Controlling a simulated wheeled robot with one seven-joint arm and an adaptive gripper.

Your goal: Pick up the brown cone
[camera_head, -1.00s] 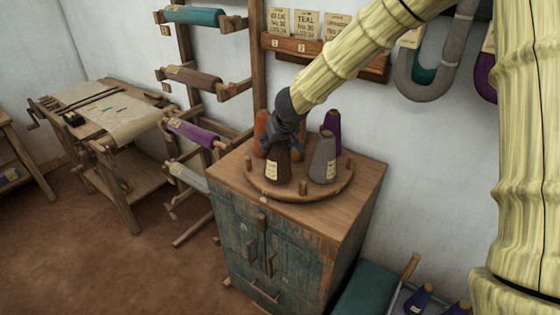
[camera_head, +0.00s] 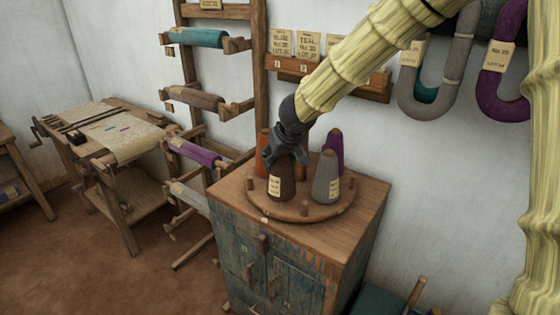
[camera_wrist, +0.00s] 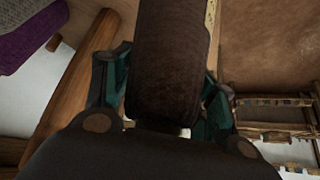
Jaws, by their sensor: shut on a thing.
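The brown cone (camera_head: 282,184) stands upright on the round wooden tray (camera_head: 305,212), a pale label on its front. My gripper (camera_head: 285,160) comes down over its top from above, its fingers on either side. In the wrist view the brown yarn (camera_wrist: 168,65) fills the space between the dark and teal fingers (camera_wrist: 165,100), and the gripper is shut on it. The cone's base seems level with the tray; I cannot tell if there is a gap below it. The cone's tip is hidden by the gripper.
A grey cone (camera_head: 326,180) stands just right of the brown one, a purple cone (camera_head: 333,148) behind it, and an orange cone (camera_head: 263,152) behind left. Short wooden pegs ring the tray on the cabinet (camera_head: 350,222). A wall rack (camera_head: 262,60) of rolls stands close behind left.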

